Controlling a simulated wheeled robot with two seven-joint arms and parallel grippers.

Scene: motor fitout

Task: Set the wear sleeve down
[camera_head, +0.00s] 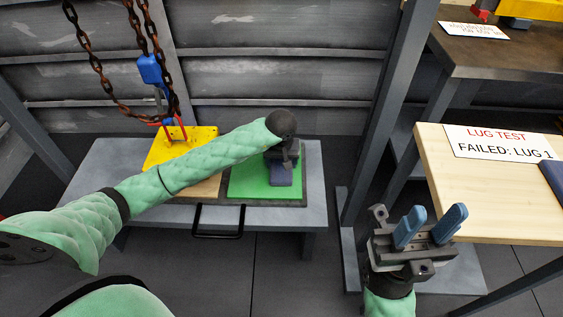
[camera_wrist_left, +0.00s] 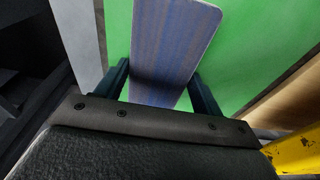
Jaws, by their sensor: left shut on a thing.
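The wear sleeve, a flat blue-brown striped piece (camera_wrist_left: 172,45), sits between the two fingers of my left gripper (camera_wrist_left: 160,88) in the left wrist view. In the head view, my left gripper (camera_head: 281,163) points down over the green mat (camera_head: 244,184). A dark blue part of the sleeve (camera_head: 281,180) shows below it, over the mat. My left gripper is shut on it. Whether the sleeve touches the mat is hard to tell. My right gripper (camera_head: 432,222) is open and empty, its blue fingers apart, near the wooden table.
A yellow plate (camera_head: 205,134) with a red shackle (camera_head: 174,130) lies on the grey bench (camera_head: 105,165), left of the mat. A rusty chain (camera_head: 93,62) and a blue hook block (camera_head: 150,69) hang above it. A wooden table (camera_head: 480,195) with a "LUG TEST FAILED: LUG 1" sign (camera_head: 503,143) stands right.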

